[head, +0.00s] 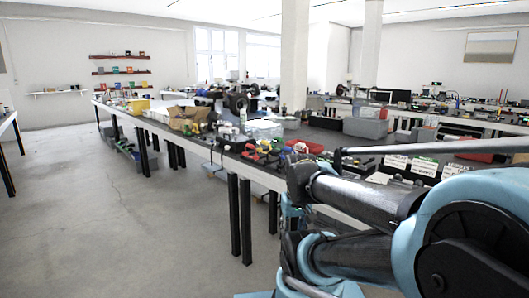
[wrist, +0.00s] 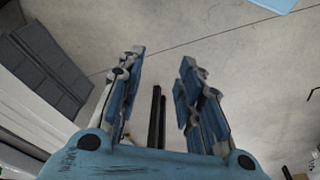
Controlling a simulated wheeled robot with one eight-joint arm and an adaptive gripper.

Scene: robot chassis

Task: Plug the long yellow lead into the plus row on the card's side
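My gripper (wrist: 162,58) is open and empty in the wrist view, its two blue-padded fingers spread apart over bare floor. I cannot make out the long yellow lead or the plus row in either view. Several small white cards (head: 424,166) stand on the right part of the near bench in the head view; their writing is too small to read, and I cannot tell which is the task's card. My arm covers part of the bench there.
A long bench (head: 258,174) runs from the left back to the right, crowded with small parts, a cardboard box (head: 188,118) and a yellow bin (head: 138,106). Dark legs (head: 240,215) stand under it. The grey floor (head: 110,220) at left is clear.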

